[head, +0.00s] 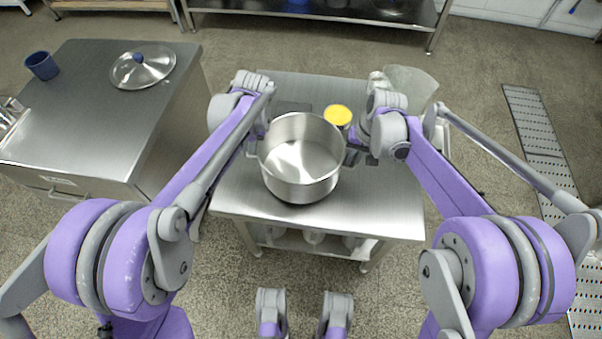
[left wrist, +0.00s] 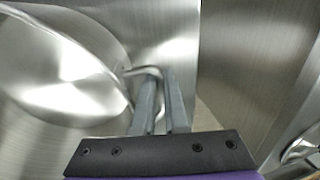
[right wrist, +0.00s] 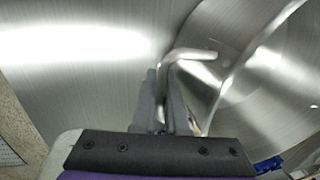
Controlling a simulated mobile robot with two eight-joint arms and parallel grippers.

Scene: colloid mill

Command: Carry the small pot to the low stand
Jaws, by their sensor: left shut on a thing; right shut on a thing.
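The small pot (head: 300,165) is an open, empty steel pot with two side handles, upright over the steel table (head: 390,210) in the middle of the head view. I cannot tell whether its base touches the tabletop. My left gripper (head: 256,149) is shut on the pot's left handle; the left wrist view shows the handle (left wrist: 145,70) between the fingers (left wrist: 158,103). My right gripper (head: 354,154) is shut on the right handle, and the right wrist view shows that handle (right wrist: 185,53) between the fingers (right wrist: 170,98). I cannot tell which surface is the low stand.
A yellow-topped container (head: 338,115) stands close behind the pot. A translucent object (head: 412,86) is at the table's back right corner. Floor shows between cabinet and table.

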